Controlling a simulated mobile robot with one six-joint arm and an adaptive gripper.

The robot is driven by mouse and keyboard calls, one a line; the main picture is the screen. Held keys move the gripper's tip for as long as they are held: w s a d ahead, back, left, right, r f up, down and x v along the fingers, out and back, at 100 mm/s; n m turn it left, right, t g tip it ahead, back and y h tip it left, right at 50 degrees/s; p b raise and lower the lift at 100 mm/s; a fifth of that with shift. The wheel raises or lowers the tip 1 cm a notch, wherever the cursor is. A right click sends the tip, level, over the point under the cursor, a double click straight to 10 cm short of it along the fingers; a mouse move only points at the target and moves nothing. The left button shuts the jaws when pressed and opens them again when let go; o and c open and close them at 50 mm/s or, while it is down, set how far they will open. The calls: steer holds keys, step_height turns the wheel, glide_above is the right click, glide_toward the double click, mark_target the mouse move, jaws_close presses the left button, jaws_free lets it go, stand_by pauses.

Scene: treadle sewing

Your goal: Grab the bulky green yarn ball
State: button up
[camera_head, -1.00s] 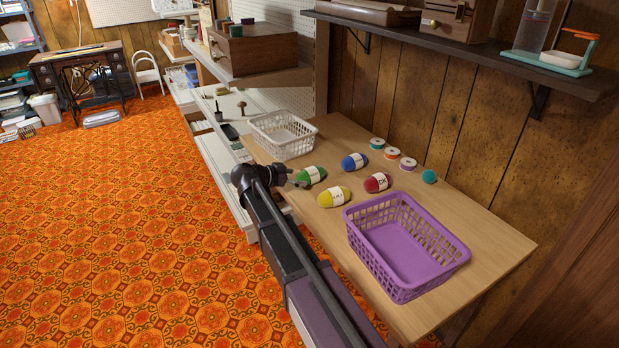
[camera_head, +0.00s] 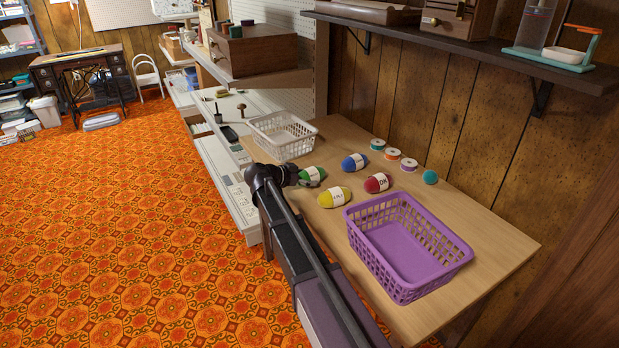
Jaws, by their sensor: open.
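The bulky green yarn ball (camera_head: 314,173) lies on the wooden table with a white label band around it. My gripper (camera_head: 299,179) is at its left side, low over the table, with the fingers close against or partly around the ball. The gripper is open. My wrist hides part of the fingers and the ball's left end, so I cannot tell whether they touch.
Yellow (camera_head: 334,197), red (camera_head: 377,183) and blue (camera_head: 355,162) yarn balls lie nearby. A white basket (camera_head: 282,136) stands behind, and a purple basket (camera_head: 408,247) in front. Several thread spools and a small teal ball (camera_head: 430,177) lie along the wall. A dark shelf (camera_head: 470,50) overhangs the back.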

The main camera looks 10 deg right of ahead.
mark_target(307, 171)
steer(key=c, duration=0.9)
steer(key=shift+r, duration=0.15)
step_height(307, 171, up, 10)
steer(key=p, duration=1)
